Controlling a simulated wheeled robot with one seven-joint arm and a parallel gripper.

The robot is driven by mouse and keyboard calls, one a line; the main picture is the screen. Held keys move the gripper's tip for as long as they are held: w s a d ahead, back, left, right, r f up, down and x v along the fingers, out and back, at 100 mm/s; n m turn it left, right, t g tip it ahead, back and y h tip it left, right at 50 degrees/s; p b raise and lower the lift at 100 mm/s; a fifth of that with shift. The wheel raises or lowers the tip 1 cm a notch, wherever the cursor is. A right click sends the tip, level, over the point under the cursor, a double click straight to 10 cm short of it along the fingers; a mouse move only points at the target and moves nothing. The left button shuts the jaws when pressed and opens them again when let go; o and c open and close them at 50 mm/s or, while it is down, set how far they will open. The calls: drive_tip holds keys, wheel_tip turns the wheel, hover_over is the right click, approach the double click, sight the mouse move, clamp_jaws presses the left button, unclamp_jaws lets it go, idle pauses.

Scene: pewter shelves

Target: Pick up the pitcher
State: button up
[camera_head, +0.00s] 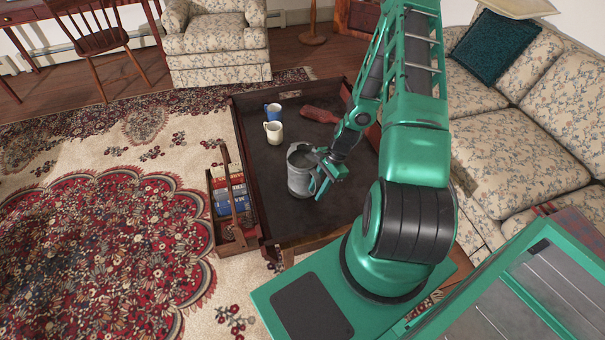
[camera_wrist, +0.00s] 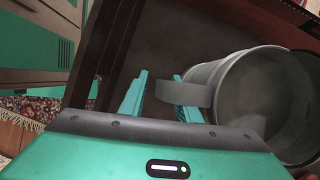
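The grey metal pitcher (camera_head: 299,177) stands upright on the dark tray-like table, its handle toward my gripper (camera_head: 328,172). In the wrist view the pitcher (camera_wrist: 235,80) fills the right side, with its open mouth facing the camera and its inside looking empty. My gripper (camera_wrist: 162,95) is open, with a gap between its two teal fingers. I cannot tell whether either finger touches the handle.
The dark table (camera_head: 265,165) has raised edges. A blue mug (camera_head: 273,111) and a cream mug (camera_head: 273,133) stand behind the pitcher. A red object (camera_head: 320,115) lies further back. A wooden caddy with books (camera_head: 232,230) stands left of the table, and a floral sofa (camera_head: 520,150) stands right.

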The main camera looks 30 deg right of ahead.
drive_tip(key=shift+c, duration=0.6)
clamp_jaws()
drive_tip(key=shift+w, duration=0.15)
idle(0.8)
